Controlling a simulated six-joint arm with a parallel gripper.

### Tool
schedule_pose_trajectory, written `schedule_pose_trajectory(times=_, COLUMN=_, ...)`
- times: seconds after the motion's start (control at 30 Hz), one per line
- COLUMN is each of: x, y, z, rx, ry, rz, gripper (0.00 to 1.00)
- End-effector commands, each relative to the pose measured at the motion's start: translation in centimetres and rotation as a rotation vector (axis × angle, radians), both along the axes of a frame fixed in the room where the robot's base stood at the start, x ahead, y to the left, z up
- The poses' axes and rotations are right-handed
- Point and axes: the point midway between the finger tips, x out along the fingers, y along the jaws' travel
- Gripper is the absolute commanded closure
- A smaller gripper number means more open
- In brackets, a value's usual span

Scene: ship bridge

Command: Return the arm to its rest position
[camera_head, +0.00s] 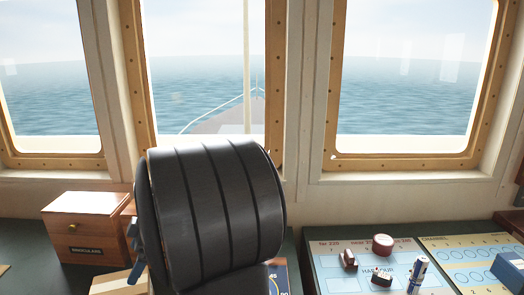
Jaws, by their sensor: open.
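A large dark ribbed part of my arm (215,210) fills the lower middle of the head view, standing in front of the windows and the desk. Small blue-grey parts (134,232) show at its left edge; I cannot tell what they belong to. My gripper's fingertips cannot be made out in this view. What lies directly behind the arm is hidden.
A wooden binoculars box (86,226) stands left on the dark desk, with a tan box (116,284) nearer. Right, a pale harbour board (335,282) bears a red round item (383,243), small dark-based pieces and a blue-white marker (417,273). A blue box (508,270) is far right.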

Motion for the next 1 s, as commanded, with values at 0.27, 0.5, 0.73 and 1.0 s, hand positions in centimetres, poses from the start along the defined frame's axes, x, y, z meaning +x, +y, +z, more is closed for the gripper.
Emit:
schedule_pose_trajectory(times=0.27, x=-0.5, y=1.3, z=-2.2, rx=-0.003, ry=0.004, rz=0.003, gripper=0.0)
schedule_pose_trajectory(times=0.5, x=-1.2, y=3.7, z=-6.4, rx=-0.003, ry=0.004, rz=0.002, gripper=0.0)
schedule_pose_trajectory(times=0.73, x=-1.6, y=5.3, z=-7.8, rx=0.003, ry=-0.006, rz=0.001, gripper=0.0)
schedule_pose_trajectory(times=1.0, x=-1.1, y=2.9, z=-3.5, rx=0.001, ry=-0.002, rz=-0.006, gripper=0.0)
